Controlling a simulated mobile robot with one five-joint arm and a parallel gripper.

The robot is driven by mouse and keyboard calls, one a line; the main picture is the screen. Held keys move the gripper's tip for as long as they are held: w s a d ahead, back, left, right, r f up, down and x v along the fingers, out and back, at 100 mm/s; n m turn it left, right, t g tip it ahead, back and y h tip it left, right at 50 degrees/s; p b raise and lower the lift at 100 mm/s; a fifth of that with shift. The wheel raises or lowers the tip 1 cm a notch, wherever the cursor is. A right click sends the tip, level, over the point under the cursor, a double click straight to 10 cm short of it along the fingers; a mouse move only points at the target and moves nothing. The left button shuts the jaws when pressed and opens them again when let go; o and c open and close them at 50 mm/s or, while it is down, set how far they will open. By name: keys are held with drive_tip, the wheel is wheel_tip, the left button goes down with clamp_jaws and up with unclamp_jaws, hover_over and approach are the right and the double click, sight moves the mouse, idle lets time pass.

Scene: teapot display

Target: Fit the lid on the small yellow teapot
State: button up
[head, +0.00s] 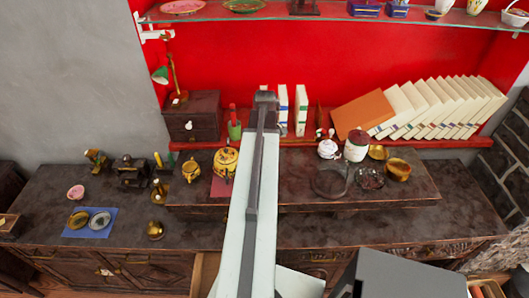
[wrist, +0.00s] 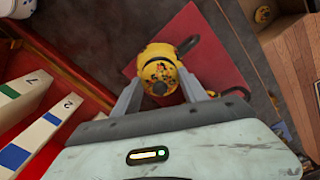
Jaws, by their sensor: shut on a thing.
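The small yellow teapot (head: 224,165) with dark markings stands on a red mat (head: 220,187) on the raised dark shelf, just left of my arm. In the wrist view the teapot (wrist: 152,52) shows on the red mat (wrist: 205,35), with a dark handle to its right. My gripper (wrist: 158,90) is shut on a yellow lid (wrist: 160,76) with a red flower pattern and a round knob. The lid overlaps the teapot in this view; I cannot tell whether they touch. My gripper's fingertips are hidden in the head view.
A yellow jug (head: 191,170) stands left of the teapot, and a green cup (head: 235,130) behind it. White books (head: 301,110) stand behind my arm. A white pot (head: 328,149) stands to the right.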

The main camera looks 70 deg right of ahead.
drive_tip(key=shift+f, duration=0.55)
drive_tip(key=shift+f+b, duration=0.15)
drive_tip(key=shift+b, duration=0.25)
drive_tip(key=shift+a+f, duration=0.1)
drive_tip(key=shift+a, duration=0.05)
drive_tip(key=shift+c, duration=0.5)
drive_tip(key=o, duration=1.4)
drive_tip(key=shift+f, duration=0.1)
drive_tip(key=shift+o, duration=0.7)
drive_tip(key=shift+f, duration=0.1)
